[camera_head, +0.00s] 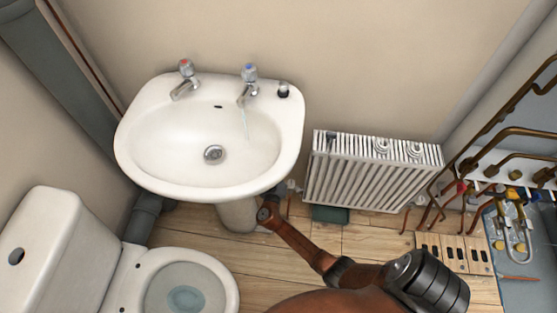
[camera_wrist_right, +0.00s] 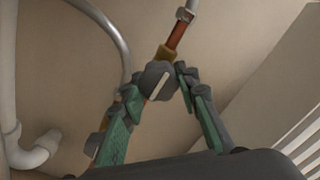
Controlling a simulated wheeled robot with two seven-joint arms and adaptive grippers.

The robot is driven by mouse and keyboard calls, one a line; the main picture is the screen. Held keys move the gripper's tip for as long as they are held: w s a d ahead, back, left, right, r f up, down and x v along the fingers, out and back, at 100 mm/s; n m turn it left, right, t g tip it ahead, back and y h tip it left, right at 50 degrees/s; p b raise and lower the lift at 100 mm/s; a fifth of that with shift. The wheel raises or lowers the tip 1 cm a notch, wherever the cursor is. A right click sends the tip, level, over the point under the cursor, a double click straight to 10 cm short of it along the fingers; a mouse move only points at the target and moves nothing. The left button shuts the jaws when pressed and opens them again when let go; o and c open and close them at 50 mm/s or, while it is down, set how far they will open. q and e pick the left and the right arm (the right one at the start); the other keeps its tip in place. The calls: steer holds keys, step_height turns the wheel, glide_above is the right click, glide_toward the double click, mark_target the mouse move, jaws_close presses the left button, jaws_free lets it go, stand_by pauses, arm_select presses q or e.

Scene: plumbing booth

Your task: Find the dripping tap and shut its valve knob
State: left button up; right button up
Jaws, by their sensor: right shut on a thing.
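The sink (camera_head: 150,165) has a red-marked tap (camera_head: 184,72) on its left and a blue-marked tap (camera_head: 249,75) on its right. A thin stream of water (camera_head: 245,122) falls from the blue tap; none shows under the red one. In the right wrist view a grey valve knob (camera_wrist_right: 158,76) with a white line sits on a brass fitting (camera_wrist_right: 166,57) of a copper pipe (camera_wrist_right: 177,35). My right gripper (camera_wrist_right: 157,84) is shut on this knob, its green-padded fingers on either side. In the head view the sink rim hides the knob. My left gripper is out of view.
A white radiator (camera_head: 370,175) stands right of the sink, with a green box (camera_head: 330,214) below it. The toilet (camera_head: 130,285) is at the lower left. Copper pipes (camera_head: 500,135) and a tool mat (camera_head: 520,290) are at the right. A curved grey pipe (camera_wrist_right: 112,35) passes left of the valve.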

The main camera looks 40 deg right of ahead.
steer(key=shift+f+m, duration=0.1)
steer(key=shift+m, duration=0.5)
steer(key=m+b, duration=0.2)
steer(key=m, duration=0.3)
steer(key=m+b, duration=0.2)
steer(key=m, duration=0.4)
steer(key=shift+w+a+f+m, duration=0.1)
steer(key=shift+a+f+m, duration=0.1)
steer(key=shift+m, duration=0.1)
steer(key=m+b, duration=0.1)
steer(key=m, duration=0.2)
steer(key=shift+b, duration=0.35)
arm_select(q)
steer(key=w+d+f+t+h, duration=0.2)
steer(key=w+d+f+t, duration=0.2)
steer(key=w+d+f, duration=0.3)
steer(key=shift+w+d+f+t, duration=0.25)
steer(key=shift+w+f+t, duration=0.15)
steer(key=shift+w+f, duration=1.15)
arm_select(e)
steer(key=shift+r+m, duration=0.15)
steer(key=shift+m, duration=0.65)
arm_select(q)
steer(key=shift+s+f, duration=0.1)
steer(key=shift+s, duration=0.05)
arm_select(e)
steer(key=o, duration=1.2)
steer(key=shift+r, duration=0.1)
steer(key=shift+c, duration=0.2)
